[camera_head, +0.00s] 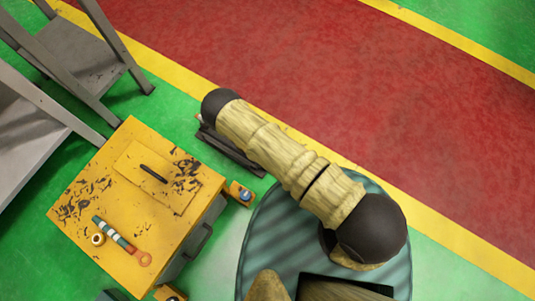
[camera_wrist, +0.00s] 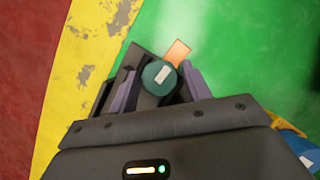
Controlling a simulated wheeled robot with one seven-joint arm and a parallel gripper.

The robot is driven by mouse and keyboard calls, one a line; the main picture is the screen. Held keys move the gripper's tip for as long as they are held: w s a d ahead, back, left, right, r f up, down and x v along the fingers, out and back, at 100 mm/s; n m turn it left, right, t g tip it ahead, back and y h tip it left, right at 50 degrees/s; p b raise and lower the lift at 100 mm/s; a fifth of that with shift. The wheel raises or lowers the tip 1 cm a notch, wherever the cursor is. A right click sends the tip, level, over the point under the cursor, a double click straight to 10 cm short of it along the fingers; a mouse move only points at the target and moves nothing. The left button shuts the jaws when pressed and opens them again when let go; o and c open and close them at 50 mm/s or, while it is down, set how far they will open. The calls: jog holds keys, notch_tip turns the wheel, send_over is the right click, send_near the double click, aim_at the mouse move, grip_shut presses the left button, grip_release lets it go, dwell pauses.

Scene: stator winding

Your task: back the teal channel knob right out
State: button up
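The teal channel knob (camera_wrist: 160,76) shows in the wrist view as a round teal cap with a pale bar mark on its face. It sits in front of a dark block, and an orange tab (camera_wrist: 177,52) sticks out above it. My gripper (camera_wrist: 159,70) has one finger on each side of the knob. Thin dark gaps show between the fingers and the knob, so it looks open around it; contact is not clear. In the head view the knob is not discernible, and my arm and wrist cover most of that spot.
A yellow-topped cabinet (camera_head: 108,192) stands left of my arm, with a striped rod (camera_head: 112,232) and a small ring (camera_head: 97,239) on it. A yellow device with a blue part (camera_head: 243,193) is beside it. Grey metal frames stand at upper left. The red floor lane (camera_head: 400,110) is clear.

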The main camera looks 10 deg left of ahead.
jog(key=shift+o, duration=0.9)
jog(key=p+v, duration=0.6)
jog(key=v, duration=1.1)
jog(key=shift+r, duration=0.2)
jog(key=shift+a, duration=0.1)
